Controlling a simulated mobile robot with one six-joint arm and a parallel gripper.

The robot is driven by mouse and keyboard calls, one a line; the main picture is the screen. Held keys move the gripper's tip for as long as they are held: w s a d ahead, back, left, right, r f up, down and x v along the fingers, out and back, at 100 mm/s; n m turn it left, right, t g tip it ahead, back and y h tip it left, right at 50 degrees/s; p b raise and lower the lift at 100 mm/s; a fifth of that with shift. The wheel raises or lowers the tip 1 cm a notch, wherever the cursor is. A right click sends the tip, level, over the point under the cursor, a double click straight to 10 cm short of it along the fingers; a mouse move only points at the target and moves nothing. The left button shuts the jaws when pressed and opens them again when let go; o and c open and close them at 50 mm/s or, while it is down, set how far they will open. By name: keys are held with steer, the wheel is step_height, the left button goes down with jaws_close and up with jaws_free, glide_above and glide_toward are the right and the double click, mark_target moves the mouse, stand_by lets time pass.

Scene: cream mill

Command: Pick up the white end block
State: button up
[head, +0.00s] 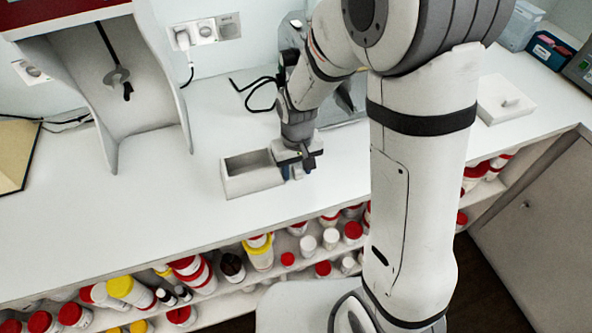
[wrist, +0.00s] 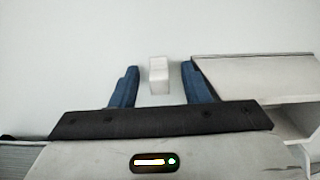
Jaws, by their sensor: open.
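The white end block (wrist: 158,76) is a small pale block on the white counter. In the wrist view it stands between the two blue fingers of my gripper (wrist: 159,69), with a clear gap on each side. The fingers are apart and not touching it. In the head view my gripper (head: 298,172) points down close to the counter, just right of an open white box (head: 255,184). I cannot make out the block there; my gripper and arm seem to cover that spot.
The open box (wrist: 255,66) lies close by the right finger in the wrist view. A white hood (head: 150,105) stands at the left, and a white slab (head: 507,110) lies at the right. Red- and yellow-capped jars (head: 186,268) fill the shelf below. The counter's left front is clear.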

steer(key=shift+c, duration=0.4)
jaws_close()
